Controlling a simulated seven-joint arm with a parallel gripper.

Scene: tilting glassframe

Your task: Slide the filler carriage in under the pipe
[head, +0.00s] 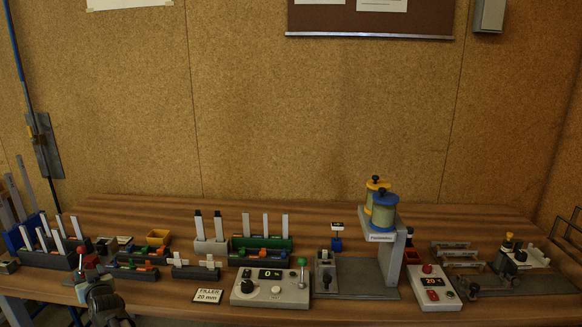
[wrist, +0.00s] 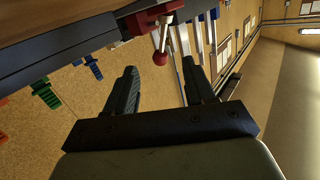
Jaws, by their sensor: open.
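My gripper (head: 95,279) is at the left front of the bench in the head view, far from the filler stand. In the wrist view its two dark fingers (wrist: 163,82) are apart with nothing between them. A grey stand (head: 388,255) carries a yellow and a blue spool and has an overhanging top. A small grey block with a dark knob (head: 325,268), which looks like the filler carriage, sits at the left end of a dark base plate (head: 365,280), left of the stand. The pipe cannot be made out. The wrist view shows neither carriage nor stand.
A red-ball lever (wrist: 160,58) is just beyond my fingers. A control box (head: 270,288) showing 0 and a "FILLER 20 mm" card (head: 207,295) lie left of the carriage. A red-button box (head: 434,288) stands right of the stand. Racks of strips (head: 265,243) fill the back left.

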